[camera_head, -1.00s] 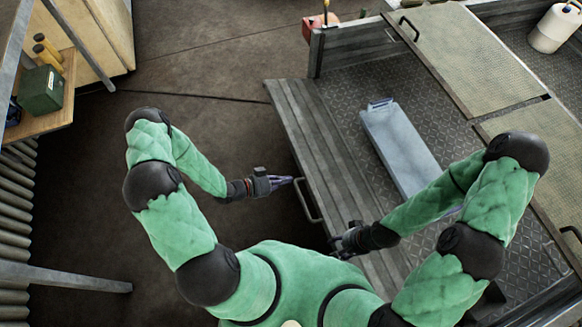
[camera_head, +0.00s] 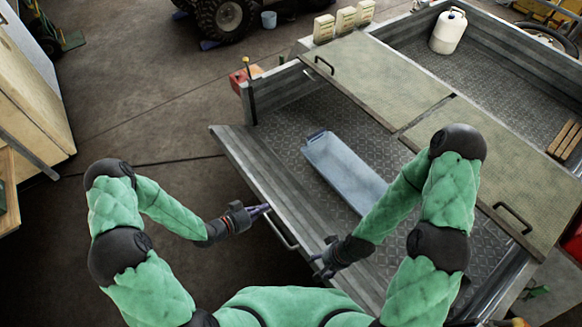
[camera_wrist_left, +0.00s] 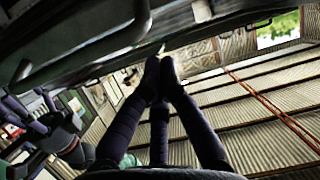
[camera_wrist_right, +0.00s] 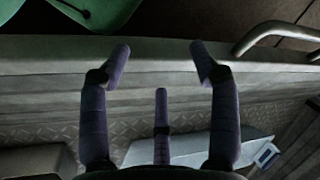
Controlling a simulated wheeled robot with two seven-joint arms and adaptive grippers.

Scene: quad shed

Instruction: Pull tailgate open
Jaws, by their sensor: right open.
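The grey metal tailgate (camera_head: 245,160) runs along the near left side of the trailer bed, with its ribbed inner face visible and leaning outward. A bar handle (camera_head: 281,232) sits on its outer edge. It also shows in the right wrist view (camera_wrist_right: 275,32). My left gripper (camera_head: 266,208) is beside the far end of the handle, and its fingertips are together in the left wrist view (camera_wrist_left: 160,62). I cannot tell whether it touches the handle. My right gripper (camera_head: 316,262) is open and empty over the tailgate, with its fingers spread in the right wrist view (camera_wrist_right: 160,55).
A blue-grey box (camera_head: 343,170) lies on the tread-plate bed. Mesh lids (camera_head: 380,80) with handles cover part of the trailer, and a white canister (camera_head: 448,32) stands beyond. A cabinet (camera_head: 35,110) is at the left. The floor (camera_head: 140,110) between is clear.

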